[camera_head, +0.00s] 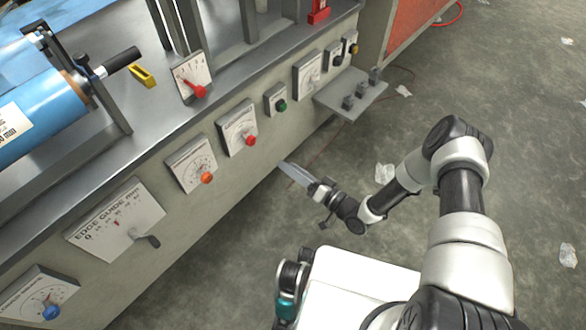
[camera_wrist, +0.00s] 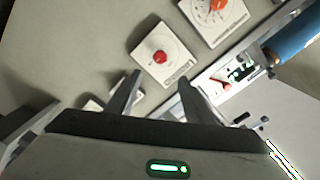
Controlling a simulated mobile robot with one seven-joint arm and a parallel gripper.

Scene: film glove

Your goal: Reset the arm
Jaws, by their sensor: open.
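My arm (camera_head: 462,200) reaches from the lower right of the head view and bends back toward the machine. My gripper (camera_head: 290,172) is at its end, in front of the machine's panel and below the row of dials, apart from them. In the wrist view my gripper (camera_wrist: 157,84) shows two dark fingers spread apart with nothing between them. Beyond the fingertips is a dial plate with a red knob (camera_wrist: 160,57). A plate with an orange knob (camera_wrist: 218,5) is at the top.
The machine (camera_head: 225,180) carries several dial plates, an edge guide scale (camera_head: 115,220) and a blue roller (camera_head: 40,115). A small shelf (camera_head: 350,97) with levers juts out at the right. Grey floor with scraps of litter (camera_head: 385,174) is open to the right.

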